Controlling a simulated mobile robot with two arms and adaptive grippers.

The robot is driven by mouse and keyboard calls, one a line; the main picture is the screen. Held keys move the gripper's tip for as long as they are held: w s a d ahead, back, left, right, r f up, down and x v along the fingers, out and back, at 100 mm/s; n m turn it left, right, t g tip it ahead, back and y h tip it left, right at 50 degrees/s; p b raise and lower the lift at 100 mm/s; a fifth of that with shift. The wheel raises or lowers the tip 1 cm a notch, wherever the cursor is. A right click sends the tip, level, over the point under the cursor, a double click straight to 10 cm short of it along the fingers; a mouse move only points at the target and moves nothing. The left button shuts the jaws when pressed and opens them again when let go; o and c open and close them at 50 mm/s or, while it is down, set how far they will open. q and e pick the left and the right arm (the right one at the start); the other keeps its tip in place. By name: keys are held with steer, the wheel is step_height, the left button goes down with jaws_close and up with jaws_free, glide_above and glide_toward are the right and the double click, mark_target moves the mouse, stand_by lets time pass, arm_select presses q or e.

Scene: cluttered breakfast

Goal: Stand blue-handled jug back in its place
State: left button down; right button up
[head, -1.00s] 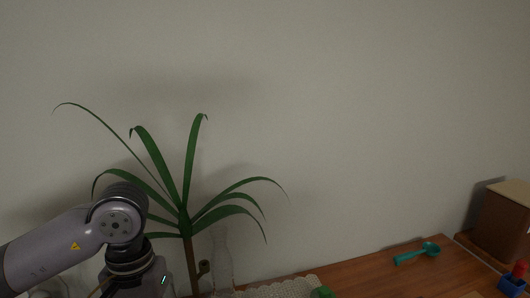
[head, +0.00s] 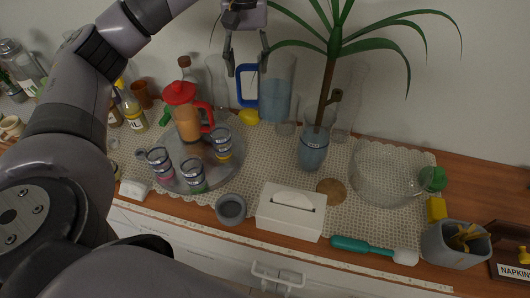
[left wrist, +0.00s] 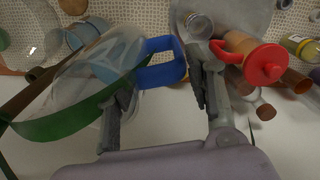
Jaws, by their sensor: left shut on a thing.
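The blue-handled jug (head: 278,92) is clear with a bluish tint and looks roughly upright at the back of the table in the head view. Its blue handle (head: 240,86) is on its left side. My left gripper (head: 247,66) comes down from above with its fingers at the handle and is shut on it. In the left wrist view the handle (left wrist: 160,72) lies between the two fingers (left wrist: 165,95), and the clear body (left wrist: 115,58) is to its left. I cannot tell whether the jug's base touches the table. My right gripper is not in view.
A lemon (head: 249,117) is close below the handle. A red-lidded jug (head: 186,118) stands on a round tray (head: 232,170) with several glasses. A tissue box (head: 291,211) and a glass bowl (head: 385,172) are nearer the front.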

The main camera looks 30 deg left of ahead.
arm_select(q)
steer(key=a+f+p, duration=0.1)
steer(key=f, duration=0.8)
steer(key=w+a+f+n, duration=0.1)
steer(key=a+f, duration=0.1)
steer(key=f, duration=0.8)
steer(key=shift+a+f+p, duration=0.25)
steer(key=shift+a+p, duration=0.05)
steer(key=shift+p, duration=0.1)
steer(key=shift+w, duration=0.1)
steer(key=shift+f, duration=0.15)
steer(key=c, duration=0.7)
jaws_free()
steer(key=shift+c, duration=0.2)
